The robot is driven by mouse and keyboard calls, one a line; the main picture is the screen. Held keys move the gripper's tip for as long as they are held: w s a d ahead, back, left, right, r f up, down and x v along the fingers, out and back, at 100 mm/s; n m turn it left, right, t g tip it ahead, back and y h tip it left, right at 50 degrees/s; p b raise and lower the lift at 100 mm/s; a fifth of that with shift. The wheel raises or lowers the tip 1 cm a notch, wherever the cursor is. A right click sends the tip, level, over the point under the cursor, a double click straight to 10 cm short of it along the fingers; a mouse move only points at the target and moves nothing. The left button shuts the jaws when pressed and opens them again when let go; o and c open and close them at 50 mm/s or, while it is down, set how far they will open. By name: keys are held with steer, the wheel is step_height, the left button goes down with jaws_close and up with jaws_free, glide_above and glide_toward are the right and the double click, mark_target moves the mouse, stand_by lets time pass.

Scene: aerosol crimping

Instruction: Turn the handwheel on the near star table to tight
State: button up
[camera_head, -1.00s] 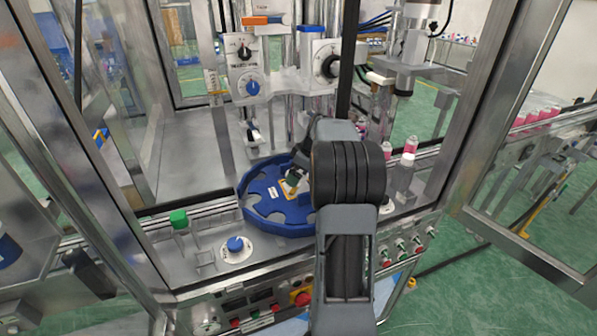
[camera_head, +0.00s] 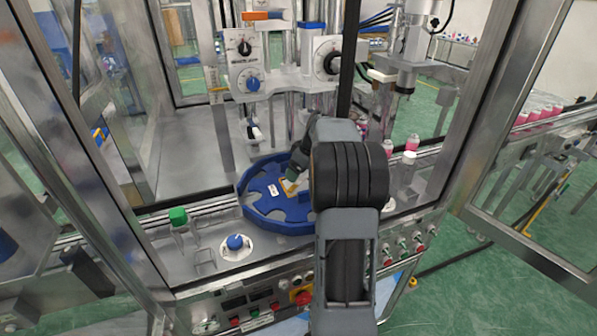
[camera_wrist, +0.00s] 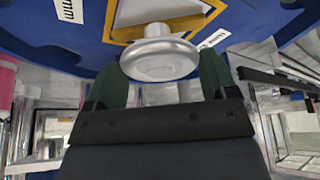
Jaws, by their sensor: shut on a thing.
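The near star table (camera_head: 262,205) is a blue notched disc on the machine bed, left of my forearm in the head view. Its blue underside or face also fills the top of the wrist view (camera_wrist: 60,35). The handwheel (camera_wrist: 160,55) is a pale, smooth round knob in front of a yellow-edged frame. My gripper (camera_wrist: 162,78) has a dark green finger on each side of the knob and is shut on it. In the head view my gripper (camera_head: 294,172) reaches over the table's centre, and my arm hides its right part.
Pink bottles and a white-capped bottle (camera_head: 407,165) stand to the right. The crimping head (camera_head: 252,75) and metal frame posts surround the table.

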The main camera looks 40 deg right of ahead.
steer(key=m+h+b, duration=0.1)
steer(key=m, duration=0.3)
steer(key=shift+a+h, duration=0.15)
steer(key=shift+h, duration=0.25)
steer(key=shift+m+h, duration=0.6)
steer(key=shift+m, duration=1.2)
steer(key=o, duration=0.8)
steer(key=shift+o, duration=0.2)
steer(key=shift+r, duration=0.1)
steer(key=v, duration=1.3)
steer(key=shift+s+r+b, duration=0.25)
steer(key=shift+r+b, duration=0.05)
steer(key=shift+b, duration=0.05)
steer(key=shift+a+f, duration=0.1)
steer(key=shift+a, duration=0.1)
